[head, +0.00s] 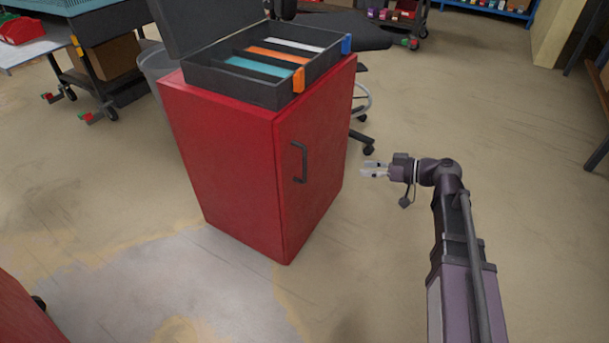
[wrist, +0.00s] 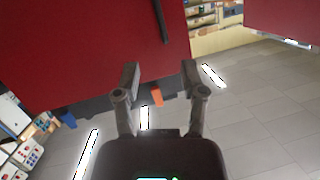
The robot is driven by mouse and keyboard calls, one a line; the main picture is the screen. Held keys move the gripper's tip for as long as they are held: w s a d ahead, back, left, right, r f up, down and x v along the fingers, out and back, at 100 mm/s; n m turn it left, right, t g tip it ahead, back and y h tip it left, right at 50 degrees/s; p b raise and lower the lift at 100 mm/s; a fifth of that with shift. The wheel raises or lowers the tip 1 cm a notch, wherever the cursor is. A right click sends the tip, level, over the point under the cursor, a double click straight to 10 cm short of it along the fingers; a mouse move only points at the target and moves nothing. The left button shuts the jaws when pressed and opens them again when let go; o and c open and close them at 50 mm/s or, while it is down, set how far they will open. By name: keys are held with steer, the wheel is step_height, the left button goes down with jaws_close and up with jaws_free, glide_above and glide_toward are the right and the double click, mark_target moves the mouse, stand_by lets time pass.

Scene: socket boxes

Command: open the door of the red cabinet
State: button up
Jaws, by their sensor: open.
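The red cabinet (head: 230,165) stands on the floor in the middle of the head view. Its door (head: 315,150) is on the right-hand face and looks shut, with a dark vertical bar handle (head: 299,162) near the front edge. My gripper (head: 366,169) is to the right of the door, apart from it, with its fingers open and empty, pointing toward the cabinet. In the wrist view the red door (wrist: 90,45) fills the upper left, and the dark handle (wrist: 161,20) shows at the top, beyond the open fingers (wrist: 160,78).
An open black case (head: 262,70) with coloured compartments and an orange latch (head: 298,80) sits on the cabinet. A grey bin (head: 158,66) and a wheeled chair base (head: 364,120) are behind it. A red piece (head: 22,315) is at lower left.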

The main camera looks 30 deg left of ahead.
steer(key=a+f+n+g+y+b, duration=0.1)
steer(key=a+f+n+y+b, duration=0.1)
steer(key=a+f+b, duration=0.2)
steer(key=b, duration=0.3)
steer(key=shift+a+n+y, duration=0.2)
steer(key=shift+n+y, duration=0.1)
steer(key=shift+n, duration=0.1)
steer(key=shift+w, duration=0.1)
steer(key=shift+a, duration=0.15)
glide_above(305, 179)
steer(key=shift+w+a, duration=0.25)
stand_by(0.4)
jaws_close()
